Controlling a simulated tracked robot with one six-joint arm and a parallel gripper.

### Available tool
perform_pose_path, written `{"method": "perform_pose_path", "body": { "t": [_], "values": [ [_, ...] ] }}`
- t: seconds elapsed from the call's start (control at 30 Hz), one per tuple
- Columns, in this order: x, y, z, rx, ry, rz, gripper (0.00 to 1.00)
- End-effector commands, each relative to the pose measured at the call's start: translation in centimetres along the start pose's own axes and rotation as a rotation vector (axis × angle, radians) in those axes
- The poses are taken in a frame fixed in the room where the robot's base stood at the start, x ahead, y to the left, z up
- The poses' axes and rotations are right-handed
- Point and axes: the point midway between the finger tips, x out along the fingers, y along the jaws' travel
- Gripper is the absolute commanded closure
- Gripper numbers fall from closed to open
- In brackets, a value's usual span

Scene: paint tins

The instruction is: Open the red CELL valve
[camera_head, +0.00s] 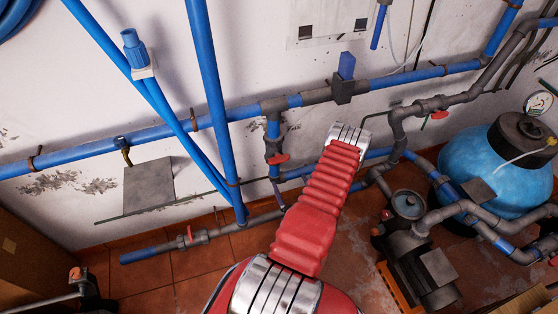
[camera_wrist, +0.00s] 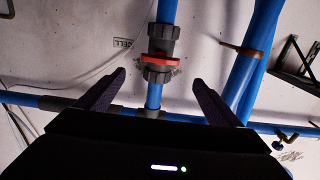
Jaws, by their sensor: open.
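In the wrist view a red valve handle (camera_wrist: 164,59) sits on a dark grey valve body (camera_wrist: 160,73) in a vertical blue pipe. The handle lies across the pipe. A small label reading CELL (camera_wrist: 123,42) is on the white wall to its left. My gripper (camera_wrist: 158,77) is open and empty, with one dark finger on each side of the pipe, below the handle in the picture. The fingers appear apart from the valve. In the head view my red arm reaches toward the wall, and its jaws are hidden. A red-handled valve (camera_head: 277,159) hangs left of the arm's end; I cannot tell whether it is the same one.
Other red handles show on a low pipe (camera_head: 190,234) and at the right (camera_head: 439,115). Blue pipes (camera_head: 208,80) cross the wall. A blue tank (camera_head: 490,165) and a pump (camera_head: 420,265) stand at the right. In the wrist view a thick blue pipe (camera_wrist: 250,65) runs right of the valve.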

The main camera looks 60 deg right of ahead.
Motion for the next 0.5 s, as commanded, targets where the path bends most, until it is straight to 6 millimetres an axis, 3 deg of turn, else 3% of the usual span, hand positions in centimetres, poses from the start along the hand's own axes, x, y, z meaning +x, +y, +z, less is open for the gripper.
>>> {"method": "perform_pose_path", "body": {
  "t": [0.27, 0.5],
  "values": [
    [0.1, 0.0, 0.0, 0.0, -0.002, 0.0, 0.12],
    [1.7, 0.0, 0.1, -0.002, -0.003, -0.002, 0.12]
  ]
}}
